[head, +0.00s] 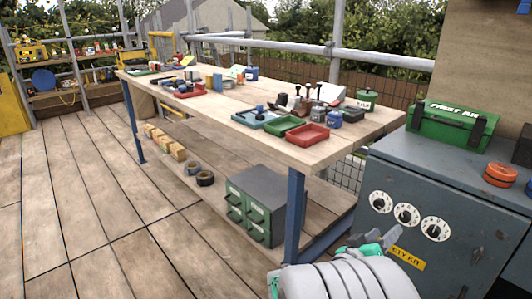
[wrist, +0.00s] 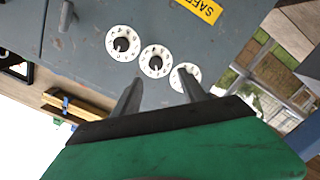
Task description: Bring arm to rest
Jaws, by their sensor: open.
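In the wrist view my gripper (wrist: 159,74) shows two dark fingers spread apart with nothing between them. They point toward the front of a grey cabinet (wrist: 85,65), with three white dials (wrist: 155,61) near the fingertips. I cannot tell whether a finger touches a dial. In the head view my white arm fills the bottom centre-right, close in front of the grey cabinet (head: 385,252).
A wooden workbench (head: 215,104) with trays and tools stands left of the cabinet. A green first aid case (head: 452,124) and orange rolls (head: 499,175) sit on the cabinet. A green drawer unit (head: 258,205) is under the bench. The plank floor (head: 75,210) at left is clear.

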